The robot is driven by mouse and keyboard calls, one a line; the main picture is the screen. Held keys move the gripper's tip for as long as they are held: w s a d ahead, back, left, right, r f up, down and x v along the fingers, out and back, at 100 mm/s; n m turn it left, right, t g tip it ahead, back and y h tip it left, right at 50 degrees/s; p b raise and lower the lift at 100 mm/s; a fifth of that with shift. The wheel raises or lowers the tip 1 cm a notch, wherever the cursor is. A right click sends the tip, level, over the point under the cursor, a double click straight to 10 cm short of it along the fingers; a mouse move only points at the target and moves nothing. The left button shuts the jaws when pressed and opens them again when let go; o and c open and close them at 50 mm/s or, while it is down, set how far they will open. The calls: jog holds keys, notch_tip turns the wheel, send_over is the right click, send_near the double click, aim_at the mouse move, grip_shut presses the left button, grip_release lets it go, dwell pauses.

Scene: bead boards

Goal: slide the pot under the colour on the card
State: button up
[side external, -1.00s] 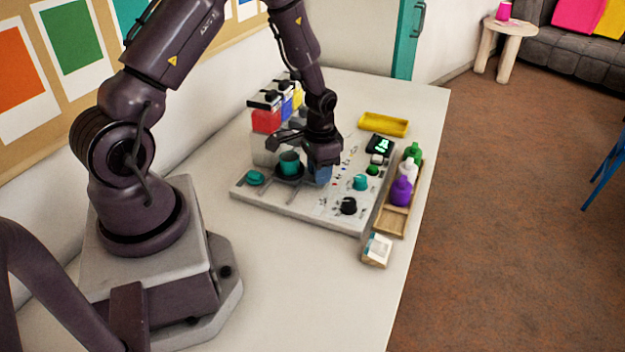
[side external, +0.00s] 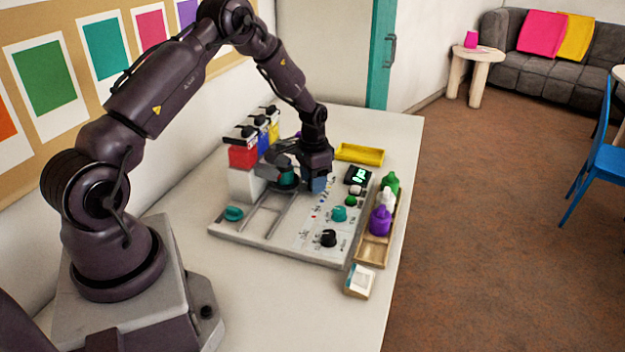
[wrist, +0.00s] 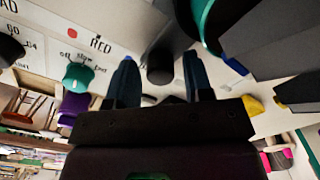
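The teal pot (side external: 288,177) stands on a dark carriage on the board's rails, in front of the dispensers, between the red and the yellow. It shows partly in the wrist view (wrist: 206,22). My gripper (side external: 318,182) is low over the board at the carriage's right. In the wrist view my fingers (wrist: 160,80) are apart, one on each side of a dark knob (wrist: 160,66), with gaps visible. The red (side external: 243,157), blue (side external: 262,145) and yellow (side external: 273,131) dispensers stand in a row behind the rails.
The grey board (side external: 280,242) carries a teal knob (side external: 339,214), a black knob (side external: 328,238) and a display (side external: 357,175). A wooden tray (side external: 373,252) with green, white and purple bottles is at its right. A yellow tray (side external: 360,153) lies behind.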

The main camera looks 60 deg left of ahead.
jog(key=shift+r, duration=0.1)
notch_tip(320, 180, up, 13)
jog(key=shift+f, duration=0.15)
dwell(0.5)
jog(key=s+d+r+t, duration=0.2)
jog(key=s+d+r, duration=0.4)
jog(key=s+d, duration=0.1)
jog(key=s+d+r+t, duration=0.1)
jog(key=s+d+r, duration=0.5)
jog(key=s+d, duration=0.1)
jog(key=s+d+r+t, duration=0.2)
jog(key=s+d+r, duration=0.4)
jog(key=s+d, duration=0.1)
jog(key=shift+s+d+t, duration=0.3)
jog(key=shift+d, duration=0.3)
